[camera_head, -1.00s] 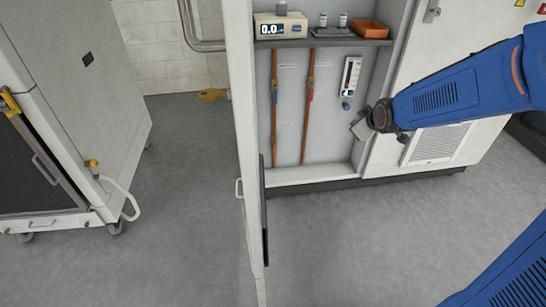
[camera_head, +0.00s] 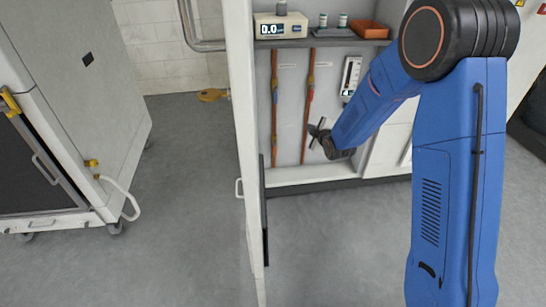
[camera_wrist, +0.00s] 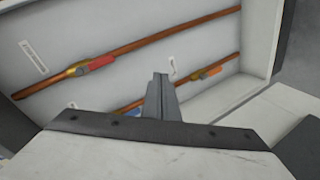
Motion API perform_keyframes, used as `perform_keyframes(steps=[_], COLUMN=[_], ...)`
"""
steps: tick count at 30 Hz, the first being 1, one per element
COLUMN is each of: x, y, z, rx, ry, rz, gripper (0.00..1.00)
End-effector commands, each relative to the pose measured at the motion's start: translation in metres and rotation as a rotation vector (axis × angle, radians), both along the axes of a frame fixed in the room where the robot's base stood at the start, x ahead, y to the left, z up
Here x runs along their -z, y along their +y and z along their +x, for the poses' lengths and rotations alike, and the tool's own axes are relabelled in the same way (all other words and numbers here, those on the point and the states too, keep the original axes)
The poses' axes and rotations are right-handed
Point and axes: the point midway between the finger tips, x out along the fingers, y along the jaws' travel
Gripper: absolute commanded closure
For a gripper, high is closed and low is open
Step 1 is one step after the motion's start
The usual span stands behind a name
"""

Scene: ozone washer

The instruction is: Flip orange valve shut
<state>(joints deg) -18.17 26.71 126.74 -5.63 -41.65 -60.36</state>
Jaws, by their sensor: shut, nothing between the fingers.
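The orange valve (camera_wrist: 208,72) shows in the wrist view on the lower copper pipe, its handle roughly in line with the pipe. A red-handled valve (camera_wrist: 92,64) sits on the upper pipe. In the head view the left pipe's valve (camera_head: 275,90) is small, and its handle colour is hard to tell. The red-handled valve also shows there on the right pipe (camera_head: 310,90). My gripper (camera_head: 317,130) is shut and empty, in front of the cabinet just right of the right pipe. Its closed fingertips (camera_wrist: 160,82) appear between the two valves and touch neither visibly.
The open cabinet door (camera_head: 246,150) stands left of the pipes. A shelf (camera_head: 330,42) above holds a display box (camera_head: 283,27), small vials and an orange tray (camera_head: 369,29). A gauge (camera_head: 351,75) hangs right of the pipes. The floor in front is clear.

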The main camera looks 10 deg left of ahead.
Motion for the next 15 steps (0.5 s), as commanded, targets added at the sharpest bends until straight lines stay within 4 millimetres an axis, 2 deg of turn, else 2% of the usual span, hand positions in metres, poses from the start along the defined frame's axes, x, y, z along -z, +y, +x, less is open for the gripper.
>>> perform_keyframes(steps=[1, 7, 15], x=[0.012, 0.048, 0.099], y=[0.009, 0.037, 0.074], z=[0.003, 0.014, 0.017], rx=[-0.017, -0.083, -0.164], ry=[-0.016, -0.103, -0.223], rz=[-0.01, -0.054, -0.108], gripper=[1.0, 1.0, 1.0])
